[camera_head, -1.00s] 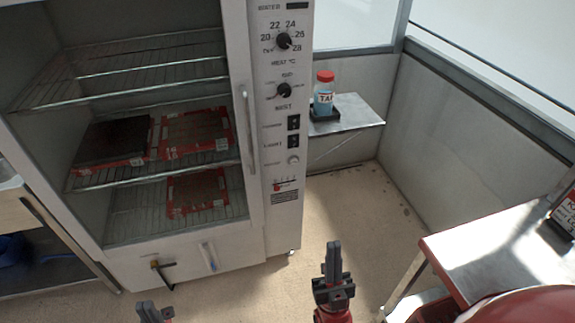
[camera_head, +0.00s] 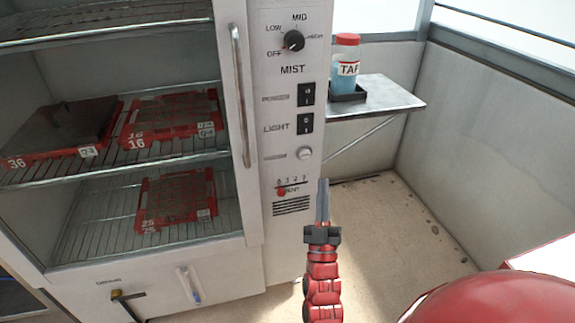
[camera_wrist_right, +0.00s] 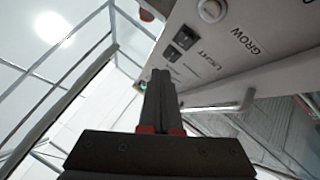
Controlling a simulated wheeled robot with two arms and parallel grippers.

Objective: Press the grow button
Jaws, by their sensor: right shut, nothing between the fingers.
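The grow button (camera_head: 305,153) is a small round pale button on the cabinet's control panel, below the LIGHT switch. In the right wrist view the round button (camera_wrist_right: 211,9) sits at the top edge, above the word GROW. My right gripper (camera_head: 323,185) is shut and empty, its fingers pointing up, just below and to the right of the button in the head view. The fingertips (camera_wrist_right: 160,75) appear apart from the button in the wrist view. My left gripper is out of view.
Above the button are the LIGHT switch (camera_head: 305,124), another rocker switch (camera_head: 306,94) and the MIST knob (camera_head: 293,41). A red vent slider (camera_head: 281,191) lies below. The door handle (camera_head: 243,95) stands left. A side shelf (camera_head: 385,99) holds a red-capped bottle (camera_head: 346,60).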

